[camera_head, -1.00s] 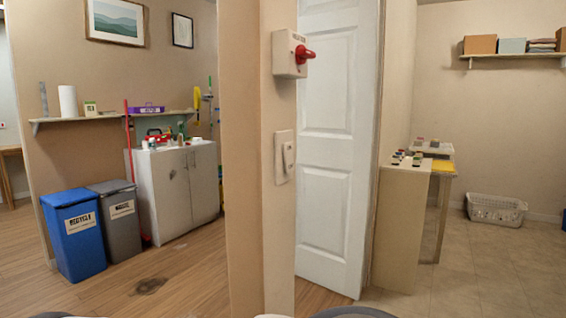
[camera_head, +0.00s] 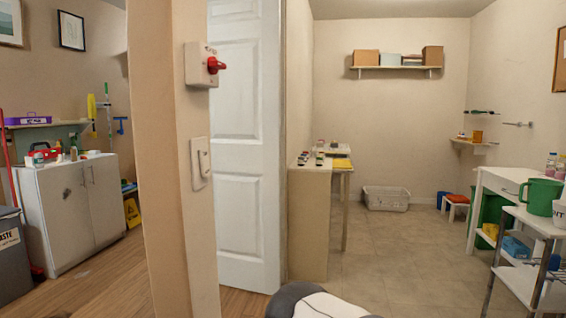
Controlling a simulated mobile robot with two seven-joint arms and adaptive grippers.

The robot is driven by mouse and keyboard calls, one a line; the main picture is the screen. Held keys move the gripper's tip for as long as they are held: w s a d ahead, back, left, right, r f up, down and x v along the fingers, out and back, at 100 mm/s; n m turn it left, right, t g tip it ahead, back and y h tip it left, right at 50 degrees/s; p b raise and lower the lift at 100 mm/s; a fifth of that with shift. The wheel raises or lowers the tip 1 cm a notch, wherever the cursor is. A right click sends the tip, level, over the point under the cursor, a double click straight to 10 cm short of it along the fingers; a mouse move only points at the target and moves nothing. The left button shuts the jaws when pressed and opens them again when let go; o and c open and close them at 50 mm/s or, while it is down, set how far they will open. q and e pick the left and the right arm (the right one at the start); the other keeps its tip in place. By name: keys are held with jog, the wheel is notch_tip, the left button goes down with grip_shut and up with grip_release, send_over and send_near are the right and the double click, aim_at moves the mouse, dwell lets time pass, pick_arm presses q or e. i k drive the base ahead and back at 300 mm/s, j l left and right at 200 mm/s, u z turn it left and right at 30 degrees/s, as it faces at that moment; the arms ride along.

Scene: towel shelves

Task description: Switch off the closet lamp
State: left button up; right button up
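A white rocker light switch (camera_head: 201,163) is mounted on the narrow end face of the wall in front of me, beside the white door. Above it on the same wall is a box with a red rotary knob (camera_head: 216,65); its label is too small to read. I cannot tell which of the two works the closet lamp, and no lamp fixture is in view. Neither gripper shows in the head view. A dark and white rounded part of mine (camera_head: 318,301) shows at the bottom edge.
The white door (camera_head: 246,140) stands right of the wall end (camera_head: 180,230). Beyond it, a room with open tiled floor (camera_head: 390,250) holds a beige cabinet (camera_head: 308,225), a laundry basket (camera_head: 386,198) and a metal cart (camera_head: 530,280) at right. A grey cabinet (camera_head: 70,215) stands at left.

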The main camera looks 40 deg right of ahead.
aim_at(205, 169)
jog(key=j+z, duration=0.2)
jog(key=z, duration=0.25)
jog(key=k+j+z, duration=0.15)
jog(key=z, duration=0.25)
